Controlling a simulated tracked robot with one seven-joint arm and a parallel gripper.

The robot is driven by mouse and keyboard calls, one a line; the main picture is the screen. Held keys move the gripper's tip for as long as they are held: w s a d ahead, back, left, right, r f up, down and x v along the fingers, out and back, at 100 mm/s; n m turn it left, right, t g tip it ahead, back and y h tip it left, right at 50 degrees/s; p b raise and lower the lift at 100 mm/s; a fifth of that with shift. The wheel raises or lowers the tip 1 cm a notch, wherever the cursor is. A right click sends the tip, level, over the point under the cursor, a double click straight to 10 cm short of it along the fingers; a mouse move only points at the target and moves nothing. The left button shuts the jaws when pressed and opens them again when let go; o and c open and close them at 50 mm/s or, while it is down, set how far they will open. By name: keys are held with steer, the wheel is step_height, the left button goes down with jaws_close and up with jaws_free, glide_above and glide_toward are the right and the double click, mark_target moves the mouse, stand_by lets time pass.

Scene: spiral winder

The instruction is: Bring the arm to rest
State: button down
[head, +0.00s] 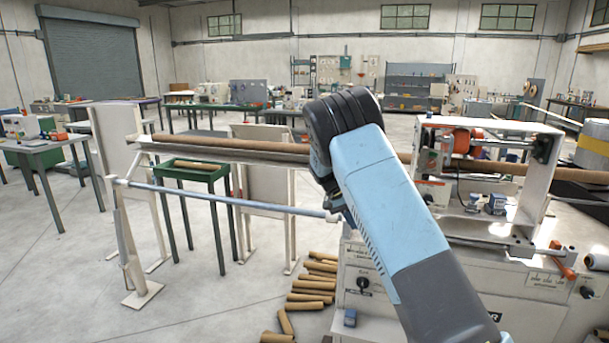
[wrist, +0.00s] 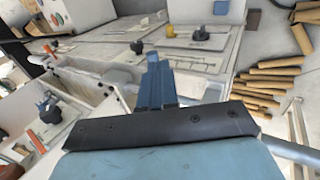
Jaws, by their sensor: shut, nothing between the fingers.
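My arm (head: 375,190) rises from the lower right of the head view, bent at a dark joint (head: 343,110), in front of the winder. My gripper (wrist: 158,72) shows in the wrist view with its blue fingers together and nothing between them. It is above the winder's white machine body (wrist: 90,55), apart from it as far as I can tell. In the head view my gripper is hidden behind my arm.
The winder (head: 490,150) stands close on the right. A long brown tube (head: 230,144) runs left along a rail, with a grey bar (head: 230,202) below it. Cut tubes (head: 312,285) lie on the floor, also in the wrist view (wrist: 262,80). Floor at left is clear.

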steer(key=s+d+r+n+t+y, duration=0.1)
steer(key=s+d+r+t+y, duration=0.2)
steer(key=s+r, duration=0.8)
steer(key=s+d+r+y, duration=0.2)
steer(key=s+d+r, duration=0.2)
steer(key=s+r, duration=0.7)
steer(key=s+r+n+t+y, duration=0.1)
steer(key=s+t, duration=0.3)
steer(key=s, duration=2.1)
steer(key=shift+r+n, duration=0.7)
steer(key=shift+r, duration=0.05)
steer(key=shift+d, duration=0.1)
